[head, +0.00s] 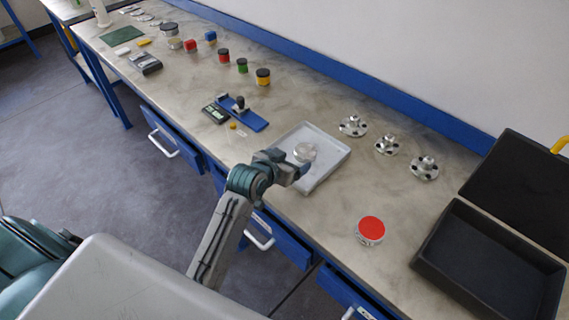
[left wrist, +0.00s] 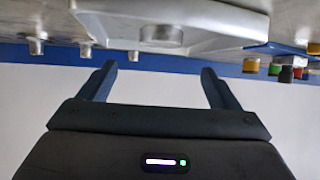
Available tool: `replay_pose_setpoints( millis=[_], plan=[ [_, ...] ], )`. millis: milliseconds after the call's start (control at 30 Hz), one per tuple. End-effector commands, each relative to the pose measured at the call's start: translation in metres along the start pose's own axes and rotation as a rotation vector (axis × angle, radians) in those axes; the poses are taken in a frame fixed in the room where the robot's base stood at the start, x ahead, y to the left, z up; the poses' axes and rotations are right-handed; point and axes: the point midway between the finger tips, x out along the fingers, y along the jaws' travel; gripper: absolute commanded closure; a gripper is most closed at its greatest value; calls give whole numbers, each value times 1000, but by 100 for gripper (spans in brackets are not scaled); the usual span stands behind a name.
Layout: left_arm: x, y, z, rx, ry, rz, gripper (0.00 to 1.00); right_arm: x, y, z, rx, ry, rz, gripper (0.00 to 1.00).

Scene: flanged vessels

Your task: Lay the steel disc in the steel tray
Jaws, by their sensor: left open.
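The steel disc (head: 305,151) is a short round silver piece that lies inside the shallow steel tray (head: 334,158), left of the tray's middle. My left gripper (head: 298,166) is at the tray's near left side, close to the disc. In the left wrist view the scene appears upside down. There the left gripper (left wrist: 160,72) is open with nothing between its fingers, and the disc (left wrist: 162,35) lies in the tray (left wrist: 225,18) beyond the fingertips, apart from them. My right gripper is not in view.
Three flanged steel parts (head: 387,145) stand behind and right of the tray. A red-topped round can (head: 370,231) and an open black case (head: 490,262) are to the right. A blue fixture (head: 243,114) and several coloured jars (head: 263,76) are to the left. Bench between tray and can is clear.

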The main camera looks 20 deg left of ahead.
Motion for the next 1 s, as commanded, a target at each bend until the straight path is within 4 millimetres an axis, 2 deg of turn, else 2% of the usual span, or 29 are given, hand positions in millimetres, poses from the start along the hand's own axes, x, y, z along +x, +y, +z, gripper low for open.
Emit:
replay_pose_setpoints(
  millis=[100, 233, 767, 867, 967, 1000],
  plan=[
    [-15, 0, 1, 1, 1, 0, 15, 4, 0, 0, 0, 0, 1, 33],
    [-24, 0, 0, 0, 1, 0, 15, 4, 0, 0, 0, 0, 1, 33],
    [-25, 0, 0, 0, -1, 0, 15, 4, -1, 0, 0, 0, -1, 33],
    [-31, 0, 11, 0, -30, -2, 15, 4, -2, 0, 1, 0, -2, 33],
    [-50, 1, 43, 3, -118, -13, 15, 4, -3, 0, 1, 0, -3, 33],
    [-62, 1, 61, 4, -171, -19, 15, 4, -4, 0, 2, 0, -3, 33]
  ],
)
